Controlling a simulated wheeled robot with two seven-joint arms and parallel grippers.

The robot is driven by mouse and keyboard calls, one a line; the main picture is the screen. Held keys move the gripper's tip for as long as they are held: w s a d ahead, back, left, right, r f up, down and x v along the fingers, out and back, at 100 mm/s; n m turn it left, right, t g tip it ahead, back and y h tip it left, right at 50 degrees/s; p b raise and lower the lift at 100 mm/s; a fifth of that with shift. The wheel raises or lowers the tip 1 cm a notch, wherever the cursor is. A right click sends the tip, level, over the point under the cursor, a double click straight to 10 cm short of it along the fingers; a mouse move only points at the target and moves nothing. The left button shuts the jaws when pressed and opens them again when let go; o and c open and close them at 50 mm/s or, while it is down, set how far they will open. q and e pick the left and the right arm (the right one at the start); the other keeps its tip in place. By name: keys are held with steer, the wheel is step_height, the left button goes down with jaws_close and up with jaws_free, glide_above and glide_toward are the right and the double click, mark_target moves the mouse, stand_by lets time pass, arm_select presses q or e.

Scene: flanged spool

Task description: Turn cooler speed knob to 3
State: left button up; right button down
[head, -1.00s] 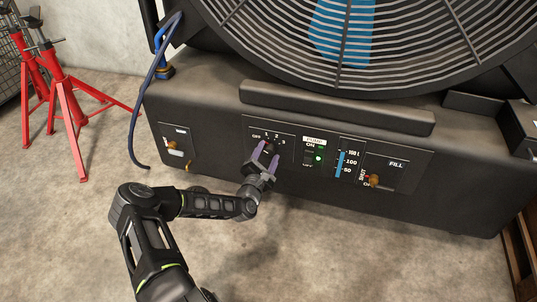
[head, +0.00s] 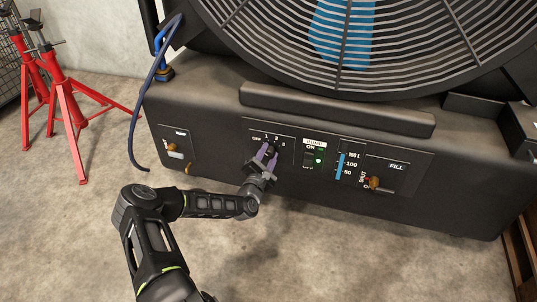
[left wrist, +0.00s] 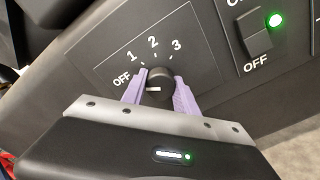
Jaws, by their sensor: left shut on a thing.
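The cooler speed knob (left wrist: 160,82) is small, round and black, on a panel marked OFF, 1, 2 and 3. Its white mark lies nearly level in the left wrist view, toward the OFF side. My left gripper (left wrist: 158,92) is shut on the knob, with one purple finger on each side of it. In the head view the left gripper (head: 266,157) reaches up to the speed panel (head: 284,150) from below, and its fingers mostly hide the knob. My right gripper is not in view.
Right of the speed panel are the pump switch (head: 310,159) with its green light lit, a blue level gauge (head: 341,166) and the fill valve handle (head: 374,182). A blue hose (head: 134,130) hangs at the cooler's left. Red stands (head: 66,100) are farther left.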

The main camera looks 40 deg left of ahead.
arm_select(q)
jaws_close()
